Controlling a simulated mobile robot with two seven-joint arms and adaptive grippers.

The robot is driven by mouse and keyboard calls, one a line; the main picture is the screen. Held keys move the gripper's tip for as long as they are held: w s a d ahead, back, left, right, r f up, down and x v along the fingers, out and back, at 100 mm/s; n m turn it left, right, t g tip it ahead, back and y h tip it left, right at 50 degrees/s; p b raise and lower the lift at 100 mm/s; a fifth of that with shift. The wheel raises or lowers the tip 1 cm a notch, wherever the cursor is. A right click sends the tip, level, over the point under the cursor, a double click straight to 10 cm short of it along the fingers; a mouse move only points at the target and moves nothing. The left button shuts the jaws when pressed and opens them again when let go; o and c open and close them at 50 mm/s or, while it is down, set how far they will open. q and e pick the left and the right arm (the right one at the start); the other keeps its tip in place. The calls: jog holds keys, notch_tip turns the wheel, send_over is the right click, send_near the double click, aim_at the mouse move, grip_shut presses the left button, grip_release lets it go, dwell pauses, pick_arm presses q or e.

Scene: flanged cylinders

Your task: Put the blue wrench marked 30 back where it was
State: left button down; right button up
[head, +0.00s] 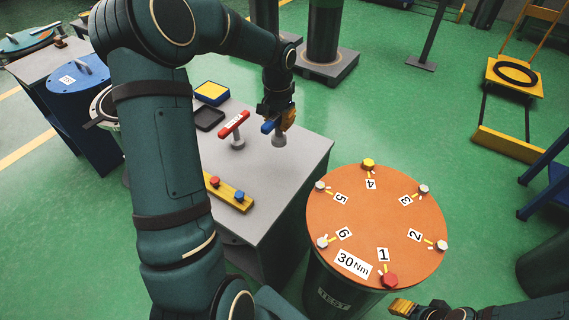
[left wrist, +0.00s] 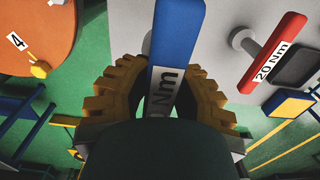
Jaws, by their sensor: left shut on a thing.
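The blue wrench (head: 268,127) is held in my left gripper (head: 285,118) over the grey table. In the left wrist view the blue wrench (left wrist: 178,30) runs between the two yellow-brown toothed fingers; its label reads "0 Nm", the first digit hidden. A grey post (head: 279,139) with a round foot stands just below the gripper; I cannot tell whether the wrench touches it. The red wrench (head: 235,124) marked 20 Nm (left wrist: 272,52) rests on its own post to the left. My right gripper (head: 401,307) shows only partly at the bottom edge, so its opening is unclear.
An orange round top (head: 375,225) labelled 30 Nm carries several numbered bolts; bolt 1 is red, bolt 4 yellow. The table (head: 290,175) also holds a black tray (head: 208,118), a blue-yellow box (head: 212,93) and a yellow bar (head: 229,193) with red and blue knobs.

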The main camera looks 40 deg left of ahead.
aim_at(279, 138)
pick_arm(q)
jog(key=shift+s+r, duration=0.1)
jog(key=shift+s, duration=0.05)
notch_tip(279, 138, down, 5)
jog(key=shift+r+b, duration=0.1)
jog(key=shift+b, duration=0.5)
notch_tip(279, 138, down, 5)
jog(key=shift+f+b, duration=0.1)
jog(key=shift+b, duration=0.35)
jog(key=shift+f, duration=0.2)
jog(key=c, duration=0.9)
grip_release()
jog(key=shift+o, duration=0.2)
